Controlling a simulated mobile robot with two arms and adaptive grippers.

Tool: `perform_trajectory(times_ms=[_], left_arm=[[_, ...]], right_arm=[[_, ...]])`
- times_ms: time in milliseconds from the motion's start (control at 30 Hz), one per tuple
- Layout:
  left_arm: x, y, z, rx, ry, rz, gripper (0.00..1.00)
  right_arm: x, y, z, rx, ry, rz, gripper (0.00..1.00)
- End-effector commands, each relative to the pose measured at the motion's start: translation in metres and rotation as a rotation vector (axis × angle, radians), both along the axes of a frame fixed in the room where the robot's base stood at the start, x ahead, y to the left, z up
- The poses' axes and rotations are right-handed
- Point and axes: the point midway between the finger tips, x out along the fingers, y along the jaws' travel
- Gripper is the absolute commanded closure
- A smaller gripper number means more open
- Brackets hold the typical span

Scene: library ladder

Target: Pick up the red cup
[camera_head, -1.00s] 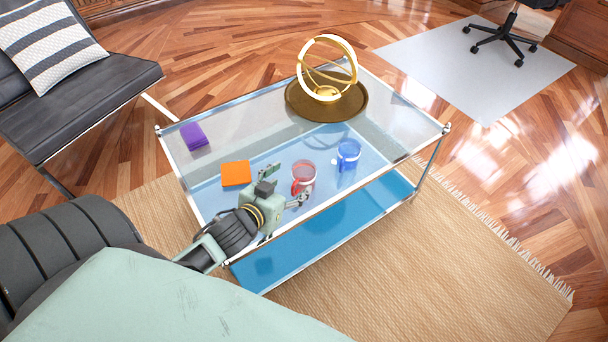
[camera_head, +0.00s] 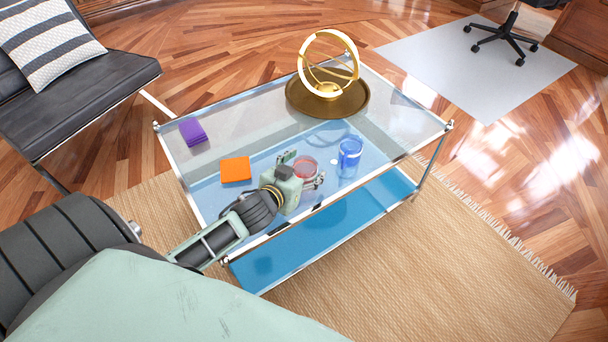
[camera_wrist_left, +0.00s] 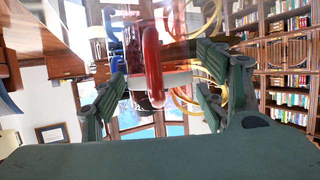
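The red cup (camera_head: 306,168) stands on the glass table (camera_head: 245,127), partly hidden by my left gripper (camera_head: 304,168) in the head view. My left gripper is open, with a finger to each side of the cup. In the left wrist view the red cup (camera_wrist_left: 152,65) and its handle lie between the two open fingers (camera_wrist_left: 160,95), and a gap shows on both sides. A blue cup (camera_head: 349,152) stands just right of the red cup. My right gripper is not in view.
An orange block (camera_head: 236,170) and a purple block (camera_head: 193,131) lie left on the table. A gold ring ornament (camera_head: 328,68) stands on a round brown tray (camera_head: 350,107) at the back. A black chair with a striped pillow (camera_head: 47,38) is at left.

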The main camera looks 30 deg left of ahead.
Motion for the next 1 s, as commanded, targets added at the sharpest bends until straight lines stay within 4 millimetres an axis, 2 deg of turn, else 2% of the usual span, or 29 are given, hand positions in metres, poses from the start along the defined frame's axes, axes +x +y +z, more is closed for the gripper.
perform_trajectory(times_ms=[33, 100, 533, 900, 967, 1000], left_arm=[[0.0, 0.0, 0.0, 0.0, 0.0, 0.0, 0.4], [0.0, 0.0, 0.0, 0.0, 0.0, 0.0, 0.47], [0.0, 0.0, 0.0, 0.0, 0.0, 0.0, 0.84], [0.0, 0.0, 0.004, 0.0, -0.002, -0.001, 0.84], [0.0, 0.0, 0.008, 0.0, -0.002, -0.001, 0.84], [0.0, 0.0, 0.01, 0.0, -0.003, -0.001, 0.84]], right_arm=[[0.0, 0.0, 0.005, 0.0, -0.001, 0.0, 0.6], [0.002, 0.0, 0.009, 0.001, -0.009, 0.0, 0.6], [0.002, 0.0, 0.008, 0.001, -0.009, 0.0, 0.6], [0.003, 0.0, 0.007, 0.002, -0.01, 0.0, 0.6], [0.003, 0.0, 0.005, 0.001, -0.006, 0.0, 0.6], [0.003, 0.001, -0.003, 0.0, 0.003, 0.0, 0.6]])
